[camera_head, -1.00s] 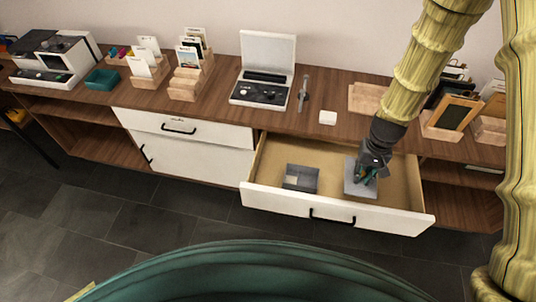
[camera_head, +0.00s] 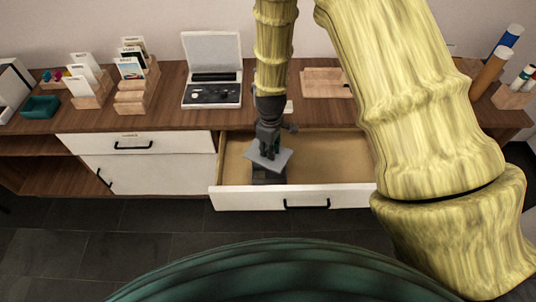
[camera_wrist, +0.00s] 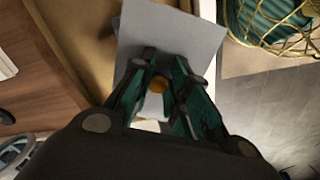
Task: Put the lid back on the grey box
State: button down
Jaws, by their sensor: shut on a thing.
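The grey box (camera_head: 268,177) stands in the open drawer, toward its left side. The flat grey lid (camera_head: 281,159) is over the box in the head view and hides most of its top. My gripper (camera_head: 268,151) points down and is shut on the lid. In the wrist view the lid (camera_wrist: 187,36) is a plain grey plate with a small golden knob (camera_wrist: 158,84) between my fingers (camera_wrist: 158,92). The lid looks tilted and turned relative to the box. I cannot tell whether they touch.
The open drawer (camera_head: 330,170) has free floor right of the box; its white front and side walls rise around it. The wooden counter (camera_head: 190,117) behind holds a device with an open lid (camera_head: 212,85), card holders (camera_head: 133,95) and a wooden tray (camera_head: 325,84).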

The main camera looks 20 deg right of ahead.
jog(key=w+f+n+b, duration=0.2)
jog(key=f+n, duration=0.2)
jog(key=n, duration=0.5)
jog(key=w+d+f+n+b, duration=0.1)
jog(key=f+n, duration=0.3)
jog(key=n, duration=0.4)
jog(key=shift+w+d+f+n+b, duration=0.3)
jog(key=shift+w+n+b, duration=0.1)
jog(key=shift+w+b, duration=0.45)
jog(key=shift+f+b, duration=1.9)
jog(key=shift+f, duration=1.15)
jog(key=shift+p, duration=0.3)
jog(key=shift+f, duration=0.15)
